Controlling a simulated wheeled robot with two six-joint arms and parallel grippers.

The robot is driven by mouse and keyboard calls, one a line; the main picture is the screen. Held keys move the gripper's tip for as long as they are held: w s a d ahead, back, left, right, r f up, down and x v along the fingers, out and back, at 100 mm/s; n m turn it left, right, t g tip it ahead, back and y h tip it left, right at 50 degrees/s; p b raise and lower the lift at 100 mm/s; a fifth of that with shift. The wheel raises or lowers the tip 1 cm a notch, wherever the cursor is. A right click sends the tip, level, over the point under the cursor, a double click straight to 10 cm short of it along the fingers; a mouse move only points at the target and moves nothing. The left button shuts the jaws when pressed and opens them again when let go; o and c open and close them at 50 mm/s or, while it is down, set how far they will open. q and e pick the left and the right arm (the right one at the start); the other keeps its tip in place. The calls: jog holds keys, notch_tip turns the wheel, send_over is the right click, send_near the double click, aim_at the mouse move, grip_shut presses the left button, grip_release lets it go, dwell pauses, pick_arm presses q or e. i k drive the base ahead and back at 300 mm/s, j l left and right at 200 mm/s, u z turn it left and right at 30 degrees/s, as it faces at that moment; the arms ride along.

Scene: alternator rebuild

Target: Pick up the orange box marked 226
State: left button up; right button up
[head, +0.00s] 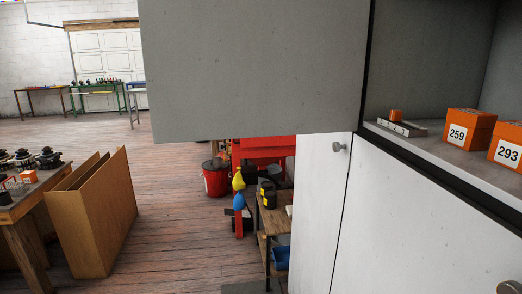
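No box marked 226 can be read in the head view. An orange box marked 259 (469,129) stands on the shelf of a grey cabinet (413,70) at the right. An orange box marked 293 (508,143) stands to its right, cut by the picture edge. The rest of the shelf, beyond the right edge, is out of view. Neither of my grippers is in view.
A grey door panel (250,70) hangs open across the upper middle and hides what is behind. White lower doors (420,220) have round knobs. A wooden workbench (268,215), a red bucket (215,178) and brown upright panels (100,215) stand beyond.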

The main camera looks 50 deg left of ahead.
aim_at(30, 176)
jog(key=u, duration=3.1)
jog(key=i+l+u, duration=0.15)
jog(key=i, duration=0.3)
jog(key=i+l+u, duration=0.15)
jog(key=i+l, duration=0.25)
jog(key=i, duration=0.05)
